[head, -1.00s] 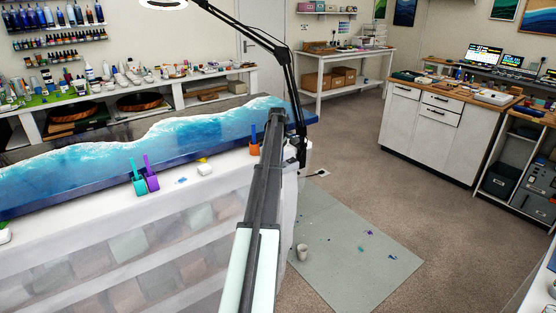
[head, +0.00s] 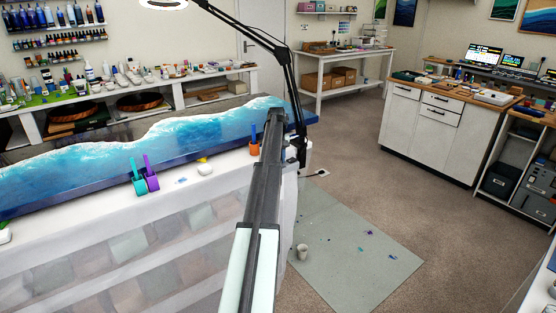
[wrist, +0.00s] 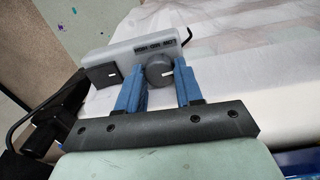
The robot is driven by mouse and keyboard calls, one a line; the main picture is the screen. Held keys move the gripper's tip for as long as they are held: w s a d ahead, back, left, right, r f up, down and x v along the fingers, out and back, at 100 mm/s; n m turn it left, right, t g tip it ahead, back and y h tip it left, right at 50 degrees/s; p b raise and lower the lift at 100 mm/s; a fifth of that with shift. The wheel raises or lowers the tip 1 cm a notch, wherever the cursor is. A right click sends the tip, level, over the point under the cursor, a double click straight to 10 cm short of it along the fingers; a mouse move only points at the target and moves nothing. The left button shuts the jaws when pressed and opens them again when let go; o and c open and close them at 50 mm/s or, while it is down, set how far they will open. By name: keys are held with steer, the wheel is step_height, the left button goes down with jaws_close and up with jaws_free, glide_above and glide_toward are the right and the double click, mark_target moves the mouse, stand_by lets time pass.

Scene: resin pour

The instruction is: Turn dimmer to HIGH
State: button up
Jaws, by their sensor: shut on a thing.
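In the wrist view, a grey dimmer box (wrist: 128,54) sits on the white bench top. Its round dark dimmer knob (wrist: 158,72) has a white pointer line. My gripper (wrist: 160,80) has its two blue fingers on either side of the knob and is shut on it. Small labels (wrist: 155,46) on the box are too small to read. In the head view my arm reaches to the far bench end and hides the dimmer.
A black lamp arm (head: 290,80) rises at the bench's far end. A blue-and-white resin slab (head: 130,150) lies along the bench. A grey mat (head: 345,245) covers the floor to the right.

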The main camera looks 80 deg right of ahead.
steer(key=m, duration=0.6)
steer(key=shift+m, duration=0.3)
stand_by(0.5)
steer(key=o, duration=1)
steer(key=shift+o, duration=0.2)
